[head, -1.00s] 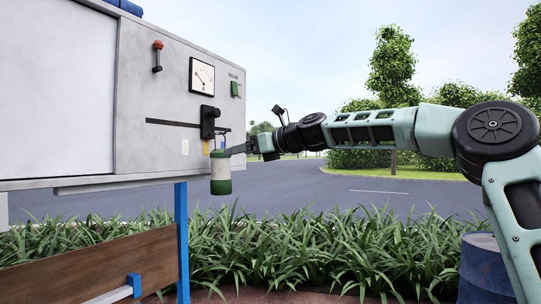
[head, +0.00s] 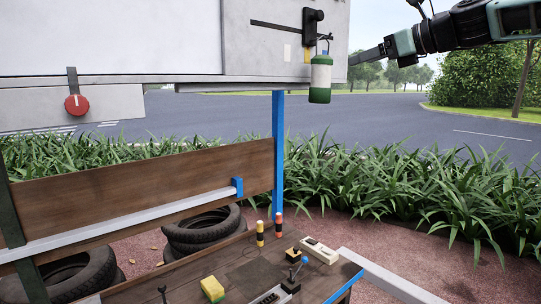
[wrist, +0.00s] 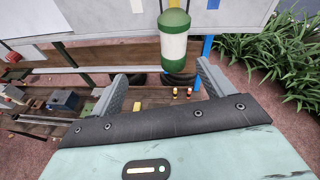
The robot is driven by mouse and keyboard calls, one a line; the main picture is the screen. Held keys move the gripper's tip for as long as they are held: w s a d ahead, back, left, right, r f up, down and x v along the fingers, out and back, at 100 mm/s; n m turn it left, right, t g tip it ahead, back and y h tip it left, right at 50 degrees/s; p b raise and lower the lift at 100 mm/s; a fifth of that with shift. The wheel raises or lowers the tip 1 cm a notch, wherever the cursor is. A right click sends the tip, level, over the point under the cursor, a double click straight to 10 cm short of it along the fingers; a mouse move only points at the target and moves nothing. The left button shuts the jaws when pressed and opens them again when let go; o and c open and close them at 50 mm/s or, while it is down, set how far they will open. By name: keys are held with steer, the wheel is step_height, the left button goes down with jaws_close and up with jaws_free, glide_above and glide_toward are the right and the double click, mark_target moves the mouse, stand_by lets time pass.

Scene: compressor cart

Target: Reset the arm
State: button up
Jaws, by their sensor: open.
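My gripper (head: 370,55) reaches in from the right in the head view, just beside the grey cabinet (head: 150,35). In the wrist view my gripper (wrist: 160,85) is open, its two jaws spread wide with nothing held. A green-and-white cylinder (head: 320,78) hangs below a black slide handle (head: 312,27) on the cabinet front. In the wrist view the cylinder (wrist: 173,40) appears between and beyond the jaws. I cannot tell the exact gap between the jaws and the cylinder.
A wooden bench (head: 225,262) below holds a yellow-green sponge (head: 212,289), two striped cylinders and small switch boxes. Tyres (head: 200,230) lie behind it. A blue post (head: 278,150) stands under the cabinet, which has a red knob (head: 77,104). Open air lies right, above the plants (head: 430,190).

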steer(key=s+a+f+n+g+h, duration=0.1)
steer(key=s+a+f+n+g, duration=0.1)
steer(key=a+f+n, duration=0.35)
steer(key=s+a+f+n+g, duration=0.2)
steer(key=s+a+f, duration=0.1)
steer(key=a+f, duration=0.5)
steer(key=s+a+f+n+g+h+b, duration=0.1)
steer(key=s+a+f+n+g, duration=0.1)
steer(key=s+a+f+n, duration=0.25)
steer(key=s+a+f+n+g+h, duration=0.1)
steer(key=s+a+f+n+g, duration=0.15)
steer(key=s+f, duration=0.45)
steer(key=s+d+f+n+h, duration=0.2)
steer(key=s+f+n, duration=0.3)
steer(key=s, duration=0.3)
steer(key=s+d+f+n+g+h, duration=0.1)
steer(key=s+d+f+n+h, duration=0.1)
steer(key=s+f+n, duration=0.4)
steer(key=s+d+f+n+g+h+b, duration=0.1)
steer(key=s+d+f+n+h, duration=0.1)
steer(key=s+f+n, duration=0.3)
steer(key=s+d+n, duration=0.1)
steer(key=s+n, duration=0.2)
steer(key=s, duration=0.3)
steer(key=shift+d+f, duration=0.25)
steer(key=shift+f, duration=0.15)
steer(key=shift+g, duration=0.25)
